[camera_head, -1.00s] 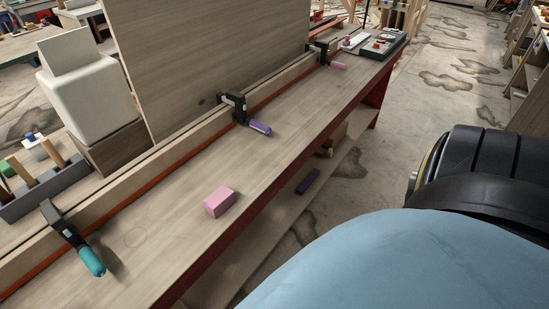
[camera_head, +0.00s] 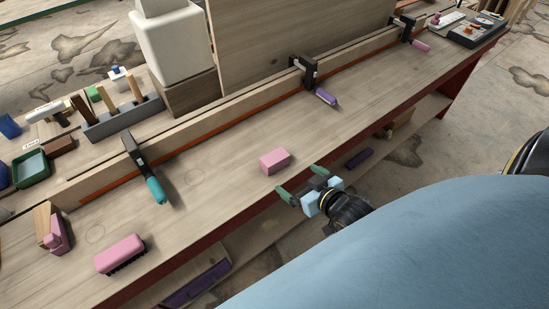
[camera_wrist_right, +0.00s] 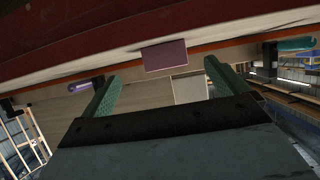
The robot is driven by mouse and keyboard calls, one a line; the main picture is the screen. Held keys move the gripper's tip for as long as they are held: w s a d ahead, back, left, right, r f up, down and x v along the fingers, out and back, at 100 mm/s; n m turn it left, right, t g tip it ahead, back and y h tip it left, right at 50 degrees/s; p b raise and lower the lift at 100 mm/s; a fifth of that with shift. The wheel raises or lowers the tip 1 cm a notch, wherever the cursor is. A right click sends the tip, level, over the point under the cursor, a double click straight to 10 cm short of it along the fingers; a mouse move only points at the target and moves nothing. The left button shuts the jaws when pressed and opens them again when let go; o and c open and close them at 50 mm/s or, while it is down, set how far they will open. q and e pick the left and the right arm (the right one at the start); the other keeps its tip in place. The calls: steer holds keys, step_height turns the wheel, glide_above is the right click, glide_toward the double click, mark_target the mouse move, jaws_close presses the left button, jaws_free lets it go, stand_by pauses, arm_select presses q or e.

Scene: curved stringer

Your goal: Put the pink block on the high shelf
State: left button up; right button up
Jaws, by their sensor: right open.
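The pink block (camera_head: 275,161) lies on the wooden bench top near its front edge in the head view. In the right wrist view the block (camera_wrist_right: 165,56) shows beyond the gripper, between and above the fingertips. My right gripper (camera_head: 302,181) is open and empty, with green fingers. It is just in front of the bench edge, close to the block and apart from it. In the wrist view its fingers (camera_wrist_right: 162,73) are spread wide. My left gripper is not in view. I cannot tell which surface is the high shelf.
A teal-handled clamp (camera_head: 145,168) and a purple-handled clamp (camera_head: 313,82) hold the long wooden strip on the bench. A pink brush (camera_head: 121,254) and a pink-and-wood tool (camera_head: 54,231) lie at the left. A lower shelf (camera_head: 408,123) runs beneath. Bench top around the block is clear.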

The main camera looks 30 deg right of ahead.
mark_target(272, 157)
steer(key=shift+t, duration=0.3)
steer(key=w, duration=0.5)
steer(key=w+f, duration=0.1)
steer(key=w, duration=0.2)
steer(key=shift+a+b, duration=0.25)
steer(key=shift+b, duration=0.15)
steer(key=shift+x, duration=2.65)
steer(key=shift+a+r, duration=0.15)
steer(key=shift+a, duration=0.05)
